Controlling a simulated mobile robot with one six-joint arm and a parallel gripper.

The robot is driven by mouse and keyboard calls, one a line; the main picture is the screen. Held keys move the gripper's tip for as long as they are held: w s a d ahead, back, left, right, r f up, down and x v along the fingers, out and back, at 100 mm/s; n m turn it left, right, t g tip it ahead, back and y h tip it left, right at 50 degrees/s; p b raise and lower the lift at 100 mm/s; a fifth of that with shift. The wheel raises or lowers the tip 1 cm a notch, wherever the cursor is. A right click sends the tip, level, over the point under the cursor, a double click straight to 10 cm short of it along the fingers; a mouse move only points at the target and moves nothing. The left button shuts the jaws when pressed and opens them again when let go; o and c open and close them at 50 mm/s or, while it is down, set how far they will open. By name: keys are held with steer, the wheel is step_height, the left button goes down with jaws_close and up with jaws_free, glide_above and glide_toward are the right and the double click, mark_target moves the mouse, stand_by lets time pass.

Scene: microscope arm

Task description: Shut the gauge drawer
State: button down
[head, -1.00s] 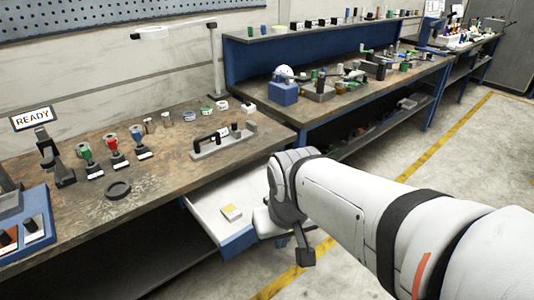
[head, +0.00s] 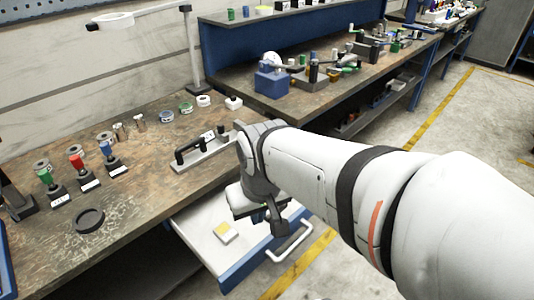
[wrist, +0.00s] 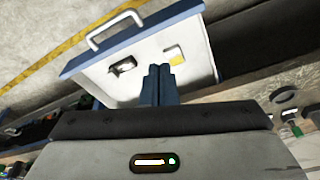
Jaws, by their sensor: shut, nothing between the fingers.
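The gauge drawer (head: 200,221) stands open below the workbench, with a white inside, a blue front and a pale bar handle (head: 291,243). In the wrist view the drawer (wrist: 97,75) lies beneath my gripper, with its handle (wrist: 115,28) at the far side. My gripper (wrist: 160,68) is shut and empty, its blue fingers over the drawer's inside. In the head view my gripper (head: 274,222) hangs over the drawer, inward of the handle and apart from it. The fingertips are hard to make out there.
A yellow-topped block (head: 226,232) and a dark item (wrist: 123,66) lie in the drawer. On the workbench (head: 140,195) above are a black-handled fixture (head: 205,149), a dark ring (head: 88,220) and several small stands. Open floor lies to the right.

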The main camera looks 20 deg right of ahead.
steer(key=w+d+f+m+g+y+b, duration=0.1)
steer(key=d+f+m+y+b, duration=0.2)
steer(key=d+f+m+y, duration=0.35)
steer(key=w+d+f+m+y+b, duration=0.2)
steer(key=d+f+m+y+b, duration=0.15)
steer(key=f+m, duration=0.55)
steer(key=s+d+f+m+t+h+b, duration=0.2)
steer(key=d+f+m+t, duration=0.55)
steer(key=d, duration=0.25)
steer(key=s+d+f+m+t+h+b, duration=0.25)
steer(key=d+f+m+t, duration=0.35)
steer(key=d+m+t, duration=0.4)
steer(key=w+a+n+g, duration=0.1)
steer(key=w+a, duration=0.3)
steer(key=w, duration=0.8)
steer(key=shift+w+g+y, duration=0.25)
steer(key=shift+g+y, duration=0.2)
steer(key=shift+g, duration=0.1)
steer(key=shift+a, duration=0.1)
